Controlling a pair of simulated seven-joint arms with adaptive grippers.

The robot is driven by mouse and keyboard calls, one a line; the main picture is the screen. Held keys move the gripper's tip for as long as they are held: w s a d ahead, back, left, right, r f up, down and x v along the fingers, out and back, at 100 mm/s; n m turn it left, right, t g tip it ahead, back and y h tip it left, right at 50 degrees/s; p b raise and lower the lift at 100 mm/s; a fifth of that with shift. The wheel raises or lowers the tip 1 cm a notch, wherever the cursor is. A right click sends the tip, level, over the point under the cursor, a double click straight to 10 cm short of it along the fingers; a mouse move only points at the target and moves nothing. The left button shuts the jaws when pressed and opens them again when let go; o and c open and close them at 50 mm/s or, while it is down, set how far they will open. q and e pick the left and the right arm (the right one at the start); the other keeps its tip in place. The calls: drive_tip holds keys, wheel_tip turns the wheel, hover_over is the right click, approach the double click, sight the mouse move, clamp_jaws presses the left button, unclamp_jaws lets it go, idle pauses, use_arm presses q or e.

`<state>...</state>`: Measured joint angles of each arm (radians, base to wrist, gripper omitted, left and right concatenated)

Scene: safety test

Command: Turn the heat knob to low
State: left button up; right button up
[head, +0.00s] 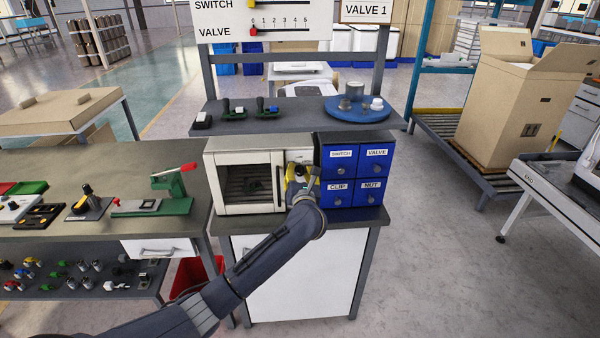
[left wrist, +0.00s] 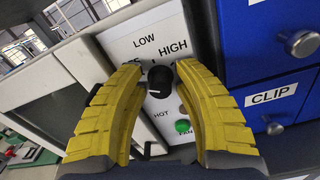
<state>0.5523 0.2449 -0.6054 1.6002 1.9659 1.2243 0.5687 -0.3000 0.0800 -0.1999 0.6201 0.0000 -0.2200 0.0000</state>
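The white oven (head: 221,200) stands on the bench, with its control panel on its right side. In the left wrist view the panel (left wrist: 143,42) carries the words LOW, HIGH, HOT and FAN. A black knob (left wrist: 159,82) sits below LOW and HIGH; its exact pointing is hard to read. My left gripper (head: 299,174) is at the panel. In the left wrist view its yellow fingers (left wrist: 159,68) are open on both sides of the knob. The right-hand finger is very close to it; I cannot tell whether it touches. My right gripper is not in view.
A blue drawer cabinet (head: 353,172) labelled SWITCH, VALVE, CLIP and NUT stands right of the oven, close to my gripper. A green light or button (left wrist: 182,126) is below the knob. A shelf (head: 300,112) with small parts and a blue round tray (head: 343,113) is above.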

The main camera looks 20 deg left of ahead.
use_arm(q)
clamp_jaws()
drive_tip(key=shift+r+m, duration=0.1)
drive_tip(key=shift+m, duration=0.2)
drive_tip(key=m, duration=0.5)
drive_tip(key=shift+d+r+m, duration=0.1)
drive_tip(key=shift+m, duration=0.2)
drive_tip(key=m, duration=0.5)
drive_tip(key=shift+d, duration=0.1)
drive_tip(key=shift+m, duration=0.4)
